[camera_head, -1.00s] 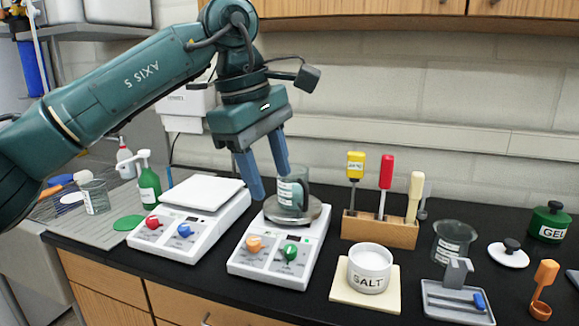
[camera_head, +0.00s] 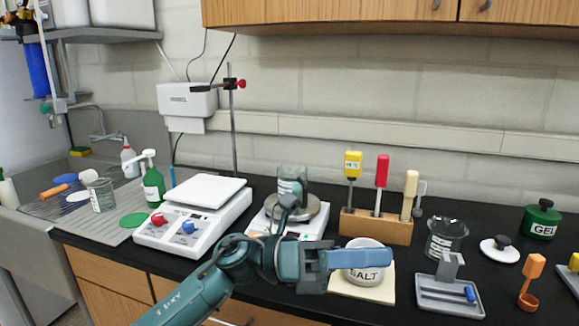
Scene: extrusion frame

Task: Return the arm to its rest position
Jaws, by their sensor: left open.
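My left gripper (camera_head: 358,259) shows low in the middle of the head view, on a teal arm that comes up from the bottom left. Its blue fingers point right, seen edge-on, in front of the white salt dish (camera_head: 366,272). The jaws are open and nothing shows between them. The arm and gripper hide part of the right-hand scale (camera_head: 315,226). My right gripper is not in view.
A left-hand scale (camera_head: 205,190) with a square plate stands beside the drying mat. A wooden rack (camera_head: 376,226) holds yellow, red and cream-handled tools. Another beaker (camera_head: 444,240), a grey tray (camera_head: 449,295) and a green GEL jar (camera_head: 541,219) are at the right. A thin stand (camera_head: 233,140) rises behind.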

